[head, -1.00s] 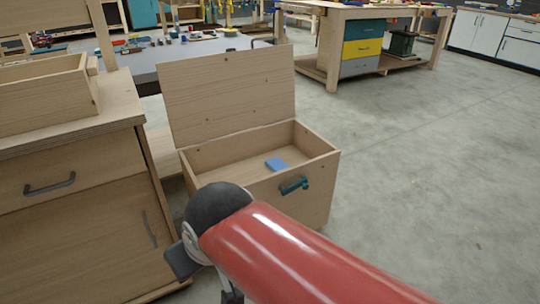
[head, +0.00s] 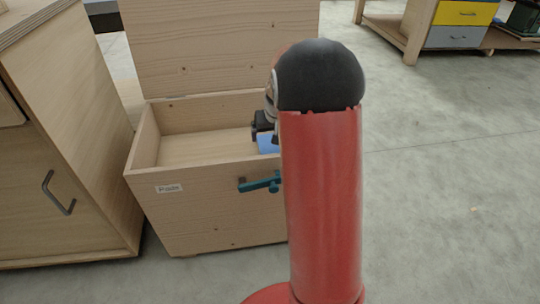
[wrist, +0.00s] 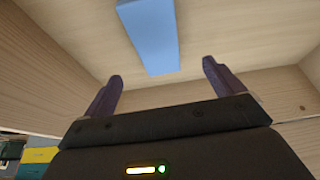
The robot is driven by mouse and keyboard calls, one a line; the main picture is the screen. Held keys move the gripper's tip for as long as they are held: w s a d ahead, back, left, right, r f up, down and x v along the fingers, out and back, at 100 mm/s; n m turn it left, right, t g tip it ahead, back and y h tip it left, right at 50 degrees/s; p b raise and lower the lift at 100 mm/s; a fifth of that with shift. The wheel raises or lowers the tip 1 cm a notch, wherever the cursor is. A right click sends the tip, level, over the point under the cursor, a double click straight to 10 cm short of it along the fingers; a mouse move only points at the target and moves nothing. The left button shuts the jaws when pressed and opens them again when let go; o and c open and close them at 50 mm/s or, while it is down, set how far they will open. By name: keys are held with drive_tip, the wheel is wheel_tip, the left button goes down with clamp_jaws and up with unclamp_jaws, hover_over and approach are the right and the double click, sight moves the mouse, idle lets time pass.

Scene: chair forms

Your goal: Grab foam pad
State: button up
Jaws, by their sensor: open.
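The foam pad is a blue block lying on the floor of an open wooden chest (head: 205,205). In the head view a part of the foam pad (head: 267,143) shows beside my arm, which hides the rest. In the wrist view the foam pad (wrist: 149,38) lies beyond the fingertips, between their lines and apart from them. My gripper (wrist: 162,90) is open and empty, its two dark fingers spread. In the head view my gripper (head: 262,132) is mostly hidden behind my red arm, over the chest.
The chest's raised lid (head: 215,45) stands at its back. A teal handle (head: 260,183) sticks out from its front wall. A wooden cabinet (head: 65,150) stands close on the left. The floor to the right is clear; a workbench (head: 410,35) is farther back.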

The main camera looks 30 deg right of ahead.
sight(271, 147)
drive_tip(key=b+x, duration=0.1)
drive_tip(key=x, duration=0.8)
drive_tip(key=shift+d, duration=0.15)
drive_tip(key=c, duration=1)
drive_tip(key=shift+c, duration=0.2)
